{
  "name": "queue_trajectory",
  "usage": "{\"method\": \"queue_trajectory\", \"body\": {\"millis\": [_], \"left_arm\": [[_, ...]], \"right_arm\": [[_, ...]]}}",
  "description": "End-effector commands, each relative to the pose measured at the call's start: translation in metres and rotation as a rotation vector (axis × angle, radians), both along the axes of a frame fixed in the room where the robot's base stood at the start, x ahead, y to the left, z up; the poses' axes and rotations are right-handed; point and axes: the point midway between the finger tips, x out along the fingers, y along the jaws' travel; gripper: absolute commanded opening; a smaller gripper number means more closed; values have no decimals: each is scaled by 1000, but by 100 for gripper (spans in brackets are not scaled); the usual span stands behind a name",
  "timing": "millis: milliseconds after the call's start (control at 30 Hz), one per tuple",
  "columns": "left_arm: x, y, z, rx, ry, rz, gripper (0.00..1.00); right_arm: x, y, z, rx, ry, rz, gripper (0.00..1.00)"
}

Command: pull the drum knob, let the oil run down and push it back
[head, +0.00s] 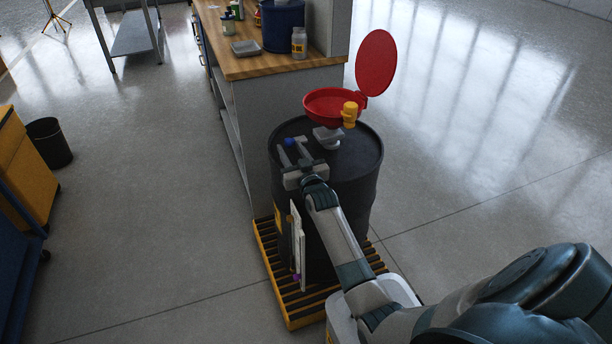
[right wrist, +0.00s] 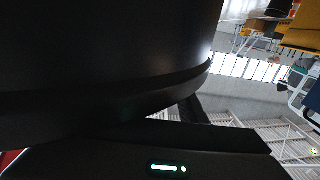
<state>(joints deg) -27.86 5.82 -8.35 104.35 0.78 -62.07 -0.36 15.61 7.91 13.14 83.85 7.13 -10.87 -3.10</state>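The black drum (head: 365,178) stands upright on a slatted yellow pallet (head: 262,262). A red funnel (head: 322,104) with its round lid (head: 376,62) raised sits on the drum top. A yellow knob (head: 350,113) is at the funnel's front edge, above a grey fitting (head: 327,136). A small blue knob (head: 289,141) shows near the drum's left rim. My right gripper (head: 293,150) is open, its fingers apart close to the blue knob; I cannot tell whether they touch it. The right wrist view is mostly filled by the dark drum side (right wrist: 90,60). My left gripper is out of view.
A wood-topped bench (head: 240,68) behind the drum holds a blue container (head: 282,27), a jar (head: 299,43) and a grey tray (head: 246,47). A yellow cabinet (head: 22,165) and black bin (head: 49,143) stand at left. The floor between is clear.

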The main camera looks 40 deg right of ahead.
Motion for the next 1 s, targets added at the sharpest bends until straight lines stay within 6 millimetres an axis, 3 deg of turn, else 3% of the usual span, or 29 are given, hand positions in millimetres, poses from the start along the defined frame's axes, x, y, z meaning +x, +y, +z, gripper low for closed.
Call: {"method": "queue_trajectory", "body": {"millis": [700, 1000], "left_arm": [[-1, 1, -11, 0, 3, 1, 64], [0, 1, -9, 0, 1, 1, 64]], "right_arm": [[-126, 31, -2, 2, 3, 1, 35], [-155, 38, -1, 1, 1, 1, 35]]}}
